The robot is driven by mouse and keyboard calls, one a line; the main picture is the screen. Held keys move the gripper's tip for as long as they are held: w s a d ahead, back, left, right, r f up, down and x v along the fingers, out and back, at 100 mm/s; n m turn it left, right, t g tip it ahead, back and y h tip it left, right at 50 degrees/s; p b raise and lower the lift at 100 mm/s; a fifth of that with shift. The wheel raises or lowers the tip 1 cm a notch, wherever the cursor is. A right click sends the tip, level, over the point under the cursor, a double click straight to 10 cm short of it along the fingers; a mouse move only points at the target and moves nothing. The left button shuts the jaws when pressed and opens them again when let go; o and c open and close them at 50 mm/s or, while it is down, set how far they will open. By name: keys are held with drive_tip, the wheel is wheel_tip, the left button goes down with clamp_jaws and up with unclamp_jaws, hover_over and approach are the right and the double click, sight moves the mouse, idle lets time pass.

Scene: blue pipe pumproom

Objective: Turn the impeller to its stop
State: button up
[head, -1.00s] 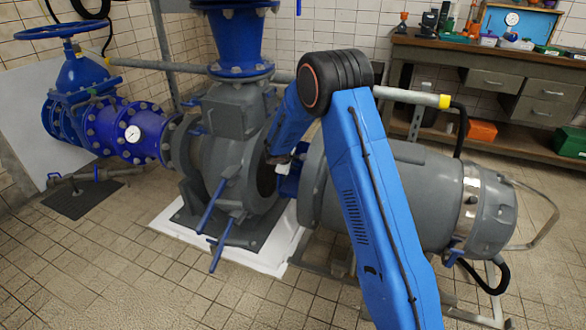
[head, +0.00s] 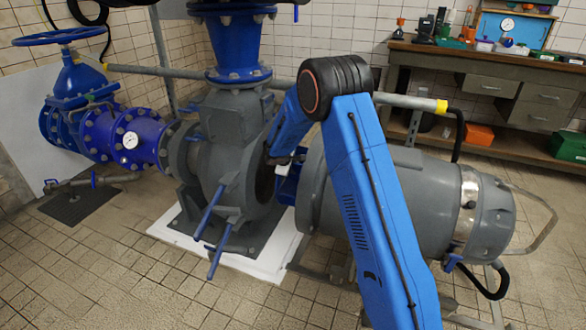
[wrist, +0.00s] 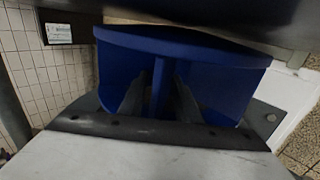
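The impeller is blue. In the wrist view its curved blue face (wrist: 200,50) fills the upper middle, and a narrow upright vane (wrist: 160,85) stands out below it. My gripper (wrist: 159,92) has one dark finger on each side of this vane. The fingers look apart, with thin gaps to the vane, so it is around the vane rather than clamped. In the head view a blue part (head: 289,182) shows in the gap between the grey pump casing and the motor. My gripper's tips are mostly hidden there behind my arm and the casing.
The grey pump casing (head: 225,150) with blue levers (head: 211,213) stands left of the gap. The large grey motor (head: 425,205) is close on the right. A bench (head: 490,75) stands at the back right. Tiled floor is clear at the front left.

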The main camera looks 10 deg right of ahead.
drive_tip(key=shift+s+f, duration=0.1)
idle(0.4)
drive_tip(key=shift+s+a+r, duration=0.15)
drive_tip(key=shift+r, duration=0.05)
drive_tip(key=v, duration=1.7)
